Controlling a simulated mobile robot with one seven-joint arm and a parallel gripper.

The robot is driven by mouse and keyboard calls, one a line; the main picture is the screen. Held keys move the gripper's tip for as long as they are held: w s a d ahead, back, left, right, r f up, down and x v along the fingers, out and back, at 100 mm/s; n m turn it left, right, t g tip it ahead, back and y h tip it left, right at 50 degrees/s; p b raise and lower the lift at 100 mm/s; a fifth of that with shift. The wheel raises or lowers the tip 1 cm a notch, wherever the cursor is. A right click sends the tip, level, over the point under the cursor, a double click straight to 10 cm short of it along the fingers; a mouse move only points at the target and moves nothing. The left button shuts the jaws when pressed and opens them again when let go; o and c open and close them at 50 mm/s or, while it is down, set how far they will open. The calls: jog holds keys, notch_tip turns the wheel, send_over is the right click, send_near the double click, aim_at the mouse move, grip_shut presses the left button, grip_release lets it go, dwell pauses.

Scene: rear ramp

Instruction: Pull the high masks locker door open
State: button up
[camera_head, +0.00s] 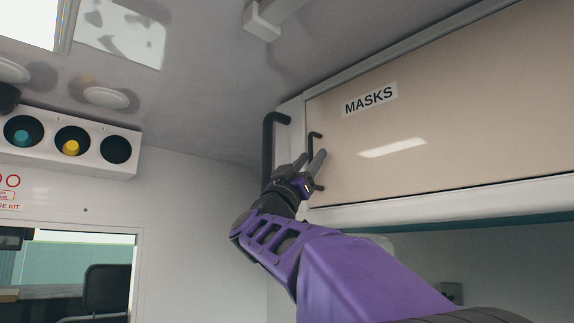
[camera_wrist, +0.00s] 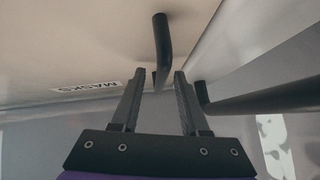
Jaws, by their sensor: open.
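The masks locker door (camera_head: 440,110) is a beige panel high on the right, with a MASKS label (camera_head: 370,98). It looks shut in its frame. Its small dark handle (camera_head: 311,150) is at the door's left edge, partly hidden behind my gripper. My gripper (camera_head: 308,160) is raised in front of the handle, with its fingers open and pointing up. In the wrist view the door handle (camera_wrist: 161,45) appears beyond the two fingers (camera_wrist: 157,90), roughly in line with the gap between them. I cannot tell whether the fingers touch it.
A thick black grab bar (camera_head: 268,150) is fixed just left of the locker, close to my gripper; it also shows at the right in the wrist view (camera_wrist: 265,100). A ceiling fixture (camera_head: 262,20) hangs above. A rack with round holes (camera_head: 70,140) is on the left wall.

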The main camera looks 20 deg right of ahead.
jog(key=shift+w+d+r, duration=0.1)
jog(key=shift+d+r, duration=0.1)
jog(key=shift+r, duration=0.05)
grip_shut()
dwell(0.3)
dwell(1.1)
